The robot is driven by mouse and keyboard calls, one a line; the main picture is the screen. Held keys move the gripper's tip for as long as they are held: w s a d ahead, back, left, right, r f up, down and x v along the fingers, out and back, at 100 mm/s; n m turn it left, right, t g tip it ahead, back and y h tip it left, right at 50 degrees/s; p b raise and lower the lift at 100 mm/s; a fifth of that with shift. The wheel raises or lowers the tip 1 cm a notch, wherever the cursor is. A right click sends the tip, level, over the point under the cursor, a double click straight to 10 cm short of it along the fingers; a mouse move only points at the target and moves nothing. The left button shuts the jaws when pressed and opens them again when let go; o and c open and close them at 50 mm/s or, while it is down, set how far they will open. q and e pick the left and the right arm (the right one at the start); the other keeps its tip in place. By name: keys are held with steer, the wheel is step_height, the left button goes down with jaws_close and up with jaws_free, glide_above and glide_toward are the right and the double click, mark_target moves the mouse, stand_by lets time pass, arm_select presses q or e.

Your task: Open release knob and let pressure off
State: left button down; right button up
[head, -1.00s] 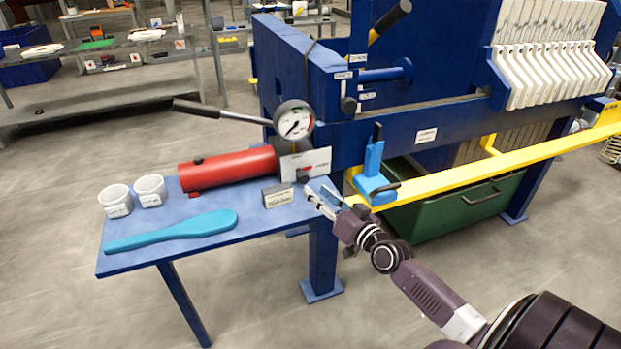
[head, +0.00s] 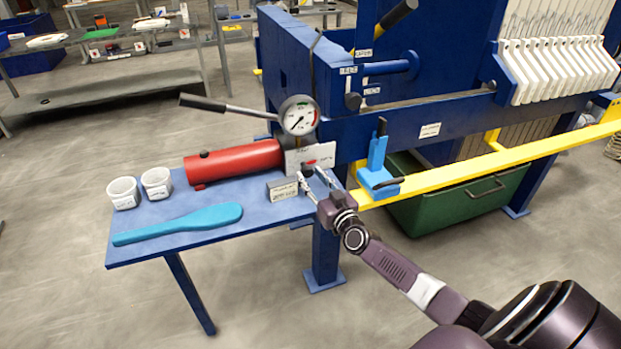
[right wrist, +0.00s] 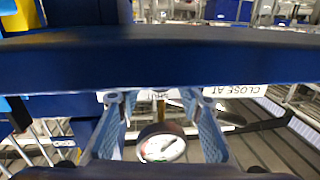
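The red release knob (head: 312,162) shows as a small spot at the lower part of the white label plate (head: 322,154), under the round pressure gauge (head: 299,115). My right gripper (head: 317,171) is open, its fingertips just in front of the plate near the knob; I cannot tell whether they touch it. In the right wrist view the two fingers (right wrist: 160,98) stand apart with the gauge (right wrist: 162,147) showing between them. The knob is not clear there. The gauge's needle is too small to read surely. My left gripper is not in view.
The red pump cylinder (head: 234,161) with its lever (head: 203,103), a small sign block (head: 282,189), a turquoise paddle (head: 180,224) and two white cups (head: 156,183) are on the blue table (head: 250,217). A blue clamp (head: 377,170) and yellow rail (head: 460,172) lie right of my gripper.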

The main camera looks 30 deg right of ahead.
steer(key=shift+w, duration=0.45)
steer(key=c, duration=0.9)
steer(key=shift+m+b, duration=0.35)
steer(key=shift+m, duration=0.45)
steer(key=o, duration=0.9)
steer(key=shift+s, duration=0.1)
